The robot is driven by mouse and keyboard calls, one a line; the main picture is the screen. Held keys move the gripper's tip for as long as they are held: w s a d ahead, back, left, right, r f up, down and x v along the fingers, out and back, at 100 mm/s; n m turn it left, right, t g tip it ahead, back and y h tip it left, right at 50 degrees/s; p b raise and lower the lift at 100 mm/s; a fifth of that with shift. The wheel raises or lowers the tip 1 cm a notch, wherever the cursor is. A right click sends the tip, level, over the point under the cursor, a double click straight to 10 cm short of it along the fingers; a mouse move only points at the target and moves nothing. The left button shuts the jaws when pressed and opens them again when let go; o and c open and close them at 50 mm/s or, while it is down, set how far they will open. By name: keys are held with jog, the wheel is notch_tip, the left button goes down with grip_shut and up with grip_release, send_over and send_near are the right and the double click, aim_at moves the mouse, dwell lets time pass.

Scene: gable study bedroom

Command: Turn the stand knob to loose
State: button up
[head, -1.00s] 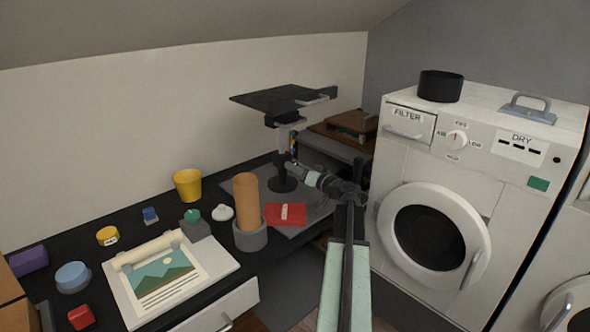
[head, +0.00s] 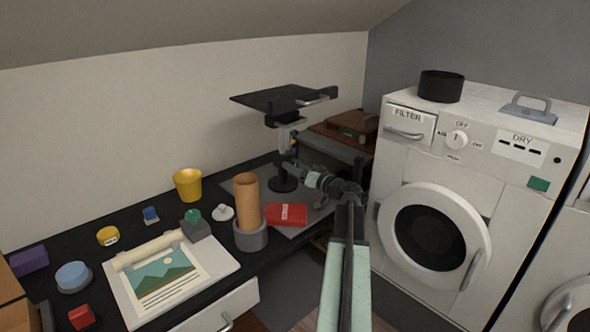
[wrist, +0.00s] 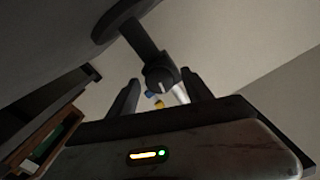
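The stand (head: 282,184) is a round dark base and post carrying a flat black top (head: 275,96), on the back right of the desk. In the wrist view its round knob (wrist: 159,76) with a pale line on its face sits on the dark post (wrist: 138,40). My gripper (head: 297,167) reaches to the post from the front right, hiding the knob in the head view. In the wrist view my gripper (wrist: 160,95) has its two fingers spread apart on either side of the knob. I cannot tell whether they touch it. Blue and yellow marks (wrist: 158,104) show beside the knob.
A brown cylinder in a grey holder (head: 247,205) and a red box (head: 286,215) stand close to my arm. A yellow cup (head: 188,185) is farther left. A white washer (head: 435,220) stands on the right, and a low shelf (head: 345,140) is behind the stand.

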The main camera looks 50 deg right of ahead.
jog(key=s, duration=0.7)
jog(key=shift+s+a, duration=0.25)
jog(key=shift+s, duration=0.15)
